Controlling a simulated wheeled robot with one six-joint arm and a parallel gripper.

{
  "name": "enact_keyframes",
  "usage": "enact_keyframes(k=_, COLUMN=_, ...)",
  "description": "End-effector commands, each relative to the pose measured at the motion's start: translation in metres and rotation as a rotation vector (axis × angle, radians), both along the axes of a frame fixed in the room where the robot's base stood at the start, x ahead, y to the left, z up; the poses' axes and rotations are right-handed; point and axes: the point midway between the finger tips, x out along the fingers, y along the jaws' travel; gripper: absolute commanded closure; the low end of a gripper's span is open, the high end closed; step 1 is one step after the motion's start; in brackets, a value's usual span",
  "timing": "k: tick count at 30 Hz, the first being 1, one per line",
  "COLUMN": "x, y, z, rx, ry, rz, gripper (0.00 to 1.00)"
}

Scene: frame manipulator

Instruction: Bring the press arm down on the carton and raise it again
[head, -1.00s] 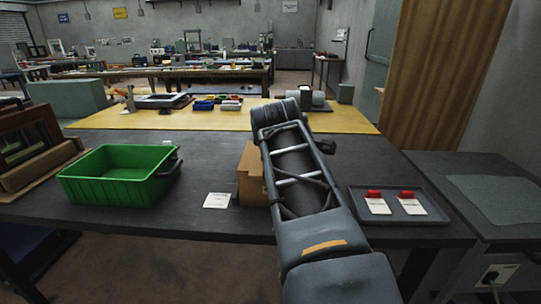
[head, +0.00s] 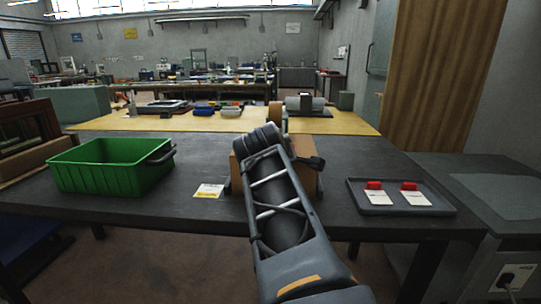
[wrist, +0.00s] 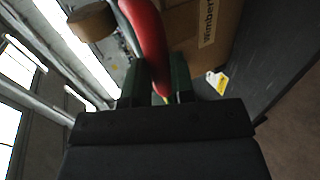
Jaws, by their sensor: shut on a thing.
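The brown carton (head: 237,178) stands on the dark table, mostly hidden behind my arm in the head view. In the wrist view its printed side (wrist: 212,32) is close beyond my fingers, to the right. My gripper (wrist: 158,85) is shut on a red curved handle (wrist: 147,35), which I take to be the press arm's. The head view does not show my gripper's fingers or the red handle. A tan round piece (wrist: 92,22) is at upper left in the wrist view. Whether the press arm touches the carton is not clear.
A green bin (head: 108,178) stands to the left on the table (head: 220,226). A card (head: 209,191) with a yellow mark lies left of the carton. A grey tray (head: 365,207) with two red-topped cards is at right. Equipment stands on the yellow surface (head: 355,127) behind.

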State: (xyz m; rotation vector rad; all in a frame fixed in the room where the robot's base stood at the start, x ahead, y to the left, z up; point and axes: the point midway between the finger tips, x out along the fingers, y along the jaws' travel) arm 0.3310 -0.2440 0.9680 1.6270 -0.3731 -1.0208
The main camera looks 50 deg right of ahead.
Motion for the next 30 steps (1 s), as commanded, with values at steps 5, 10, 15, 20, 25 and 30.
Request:
enact_keyframes(k=5, x=0.000, y=0.000, z=-0.014, rx=0.028, ry=0.024, rz=-0.005, gripper=1.00)
enact_keyframes(k=10, x=0.000, y=0.000, z=-0.015, rx=0.028, ry=0.025, rz=-0.006, gripper=0.63)
enact_keyframes(k=15, x=0.000, y=-0.001, z=-0.013, rx=0.026, ry=0.024, rz=-0.007, gripper=0.52)
enact_keyframes(k=20, x=-0.001, y=-0.001, z=-0.011, rx=0.022, ry=0.021, rz=-0.008, gripper=0.52)
enact_keyframes(k=25, x=-0.001, y=-0.001, z=-0.010, rx=0.019, ry=0.018, rz=-0.007, gripper=0.52)
enact_keyframes(k=30, x=-0.004, y=0.006, z=-0.003, rx=0.016, ry=0.016, rz=-0.008, gripper=0.52)
